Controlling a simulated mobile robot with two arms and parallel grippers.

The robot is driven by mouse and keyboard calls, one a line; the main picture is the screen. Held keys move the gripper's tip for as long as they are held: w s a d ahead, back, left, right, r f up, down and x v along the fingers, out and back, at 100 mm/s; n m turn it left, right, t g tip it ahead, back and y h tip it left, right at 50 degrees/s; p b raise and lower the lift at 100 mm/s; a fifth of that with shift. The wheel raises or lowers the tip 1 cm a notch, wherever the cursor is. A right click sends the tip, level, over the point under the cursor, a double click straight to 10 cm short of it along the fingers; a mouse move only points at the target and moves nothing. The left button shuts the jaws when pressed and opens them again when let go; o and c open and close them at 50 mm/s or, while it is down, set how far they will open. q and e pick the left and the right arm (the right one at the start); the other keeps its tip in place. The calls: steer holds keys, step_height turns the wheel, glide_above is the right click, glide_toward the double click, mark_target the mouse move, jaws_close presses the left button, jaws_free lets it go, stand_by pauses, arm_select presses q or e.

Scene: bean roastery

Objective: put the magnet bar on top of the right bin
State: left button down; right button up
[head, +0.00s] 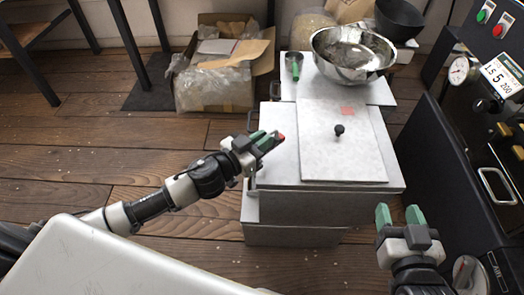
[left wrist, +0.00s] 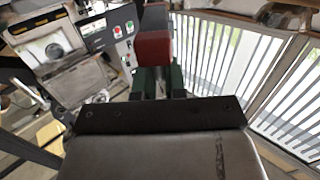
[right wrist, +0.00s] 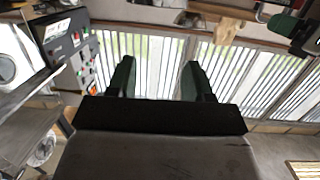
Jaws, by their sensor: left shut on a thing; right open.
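The magnet bar, a dark bar with a red end (head: 281,137), is in my left gripper (head: 266,141), which is shut on it. In the left wrist view the bar's red end (left wrist: 153,48) stands between the fingers. The gripper is over the left edge of a pale grey bin (head: 300,208). A flat lid (head: 325,165) with a black knob lies on the right part of its top. I cannot tell where a separate right bin begins. My right gripper (head: 400,215) is open and empty, to the right of the bin's front; its fingers also show in the right wrist view (right wrist: 158,80).
Behind the lid stand a steel bowl (head: 350,72) and a small cup with a green handle (head: 294,66). A cardboard box (head: 215,92) is on the floor at back left. A black machine (head: 475,150) fills the right side. Wooden floor lies left of the bin.

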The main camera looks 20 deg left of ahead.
arm_select(q)
step_height(320, 180, down, 3)
steer(key=shift+f+b, duration=0.15)
steer(key=shift+b, duration=0.9)
arm_select(e)
step_height(320, 180, up, 7)
steer(key=a+t+y, duration=0.1)
steer(key=t+y, duration=0.1)
steer(key=t, duration=0.3)
steer(key=shift+f+t, duration=0.2)
steer(key=shift+t, duration=0.2)
arm_select(q)
steer(key=shift+f, duration=0.1)
arm_select(e)
steer(key=shift+a, duration=0.1)
arm_select(q)
steer(key=shift+f, duration=0.15)
steer(key=c, duration=1.2)
jaws_free()
arm_select(e)
steer(key=shift+s+r, duration=0.15)
steer(key=shift+r, duration=0.15)
